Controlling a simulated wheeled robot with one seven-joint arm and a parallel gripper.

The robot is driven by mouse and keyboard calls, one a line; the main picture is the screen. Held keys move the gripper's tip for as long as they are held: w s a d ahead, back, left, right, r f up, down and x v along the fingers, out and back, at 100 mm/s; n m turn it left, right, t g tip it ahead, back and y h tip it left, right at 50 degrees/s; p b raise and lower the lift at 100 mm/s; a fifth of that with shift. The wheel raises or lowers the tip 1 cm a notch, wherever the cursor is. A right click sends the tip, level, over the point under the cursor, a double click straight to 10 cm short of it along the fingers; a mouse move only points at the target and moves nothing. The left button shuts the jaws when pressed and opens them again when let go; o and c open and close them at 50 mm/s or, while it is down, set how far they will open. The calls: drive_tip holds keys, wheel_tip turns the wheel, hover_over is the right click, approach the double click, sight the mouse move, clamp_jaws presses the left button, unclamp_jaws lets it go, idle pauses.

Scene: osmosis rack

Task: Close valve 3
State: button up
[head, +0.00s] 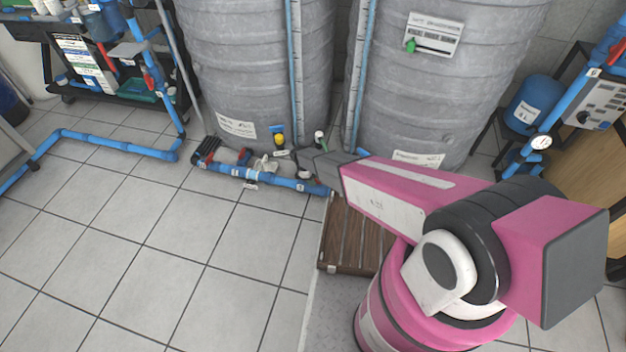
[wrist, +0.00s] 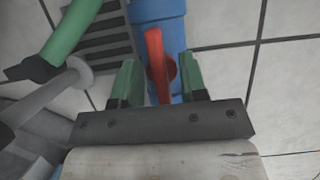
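A red valve handle (wrist: 156,58) on a blue pipe (wrist: 158,14) stands between the two green-padded fingers of my gripper (wrist: 158,78) in the wrist view. The fingers are apart, with a narrow gap seen on each side of the handle. No number for this valve is readable. In the head view my arm reaches left to the low blue pipe (head: 253,175) in front of the tanks. The fingertips are not clear there. A red handle (head: 244,157) shows on that pipe line, left of the arm's end.
Two large grey tanks (head: 255,60) (head: 440,85) stand behind the pipe. A brown slatted platform (head: 345,235) lies under my arm. In the wrist view a green bar (wrist: 70,35) and a grey rod are close at left. Tiled floor (head: 180,235) is clear in front.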

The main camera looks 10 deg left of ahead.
clamp_jaws()
drive_tip(key=shift+m, duration=0.3)
drive_tip(key=m+g, duration=0.1)
drive_tip(key=m, duration=0.3)
drive_tip(key=shift+g+y, duration=0.3)
drive_tip(key=shift+g, duration=0.1)
drive_tip(key=m+g+y, duration=0.1)
drive_tip(key=m, duration=0.4)
drive_tip(key=m+g+y, duration=0.1)
drive_tip(key=m, duration=0.3)
drive_tip(key=shift+y, duration=0.4)
drive_tip(key=shift+m+y, duration=0.8)
drive_tip(key=shift+m, duration=1.4)
